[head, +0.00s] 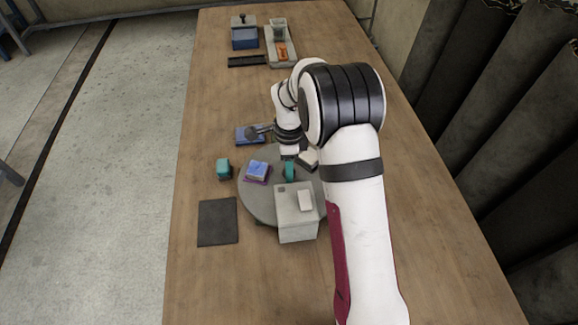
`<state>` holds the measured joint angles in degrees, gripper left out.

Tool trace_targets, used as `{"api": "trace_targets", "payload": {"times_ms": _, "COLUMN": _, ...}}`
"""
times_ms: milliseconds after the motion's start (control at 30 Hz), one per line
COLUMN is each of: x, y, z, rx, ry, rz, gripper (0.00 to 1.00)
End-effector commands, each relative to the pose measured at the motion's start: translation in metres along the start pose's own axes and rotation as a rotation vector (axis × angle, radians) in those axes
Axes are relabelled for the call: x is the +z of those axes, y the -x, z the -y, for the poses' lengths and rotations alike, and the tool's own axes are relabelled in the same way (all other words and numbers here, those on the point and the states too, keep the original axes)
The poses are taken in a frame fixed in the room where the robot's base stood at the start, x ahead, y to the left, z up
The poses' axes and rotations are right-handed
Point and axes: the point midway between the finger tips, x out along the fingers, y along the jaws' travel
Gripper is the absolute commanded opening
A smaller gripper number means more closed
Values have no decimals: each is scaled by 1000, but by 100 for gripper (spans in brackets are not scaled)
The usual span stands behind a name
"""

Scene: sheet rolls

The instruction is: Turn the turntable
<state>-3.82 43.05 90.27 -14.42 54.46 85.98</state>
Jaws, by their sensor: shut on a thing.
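The turntable (259,204) is a round grey disc in the middle of the wooden table. My gripper (289,163) points down over its far half and is shut on a small upright teal piece (290,172). The arm and gripper hide part of the turntable's right side and most of the grip. A blue block on a purple base (257,171) sits on the left of the disc. A grey box (297,228) with a pale piece on top (306,201) is at its front right. A whitish block (309,159) shows beside my gripper on the right.
A teal block (223,168) and a dark square mat (217,222) lie left of the turntable. A blue block (250,134) is behind it. At the far end are a blue container (244,38), a dark strip (247,61) and a grey tray (281,57) with an orange piece.

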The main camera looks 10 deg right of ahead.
Motion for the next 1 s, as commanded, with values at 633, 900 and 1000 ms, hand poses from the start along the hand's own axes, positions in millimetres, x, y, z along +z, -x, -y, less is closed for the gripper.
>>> {"api": "trace_targets", "payload": {"times_ms": 633, "x": 0, "y": 0, "z": 0, "rx": -1, "ry": -133, "rz": 0, "gripper": 0}}
{"api": "trace_targets", "payload": {"times_ms": 900, "x": 0, "y": 0, "z": 0, "rx": -1, "ry": -136, "rz": 0, "gripper": 0}}
{"api": "trace_targets", "payload": {"times_ms": 1000, "x": 0, "y": 0, "z": 0, "rx": -1, "ry": -136, "rz": 0, "gripper": 0}}
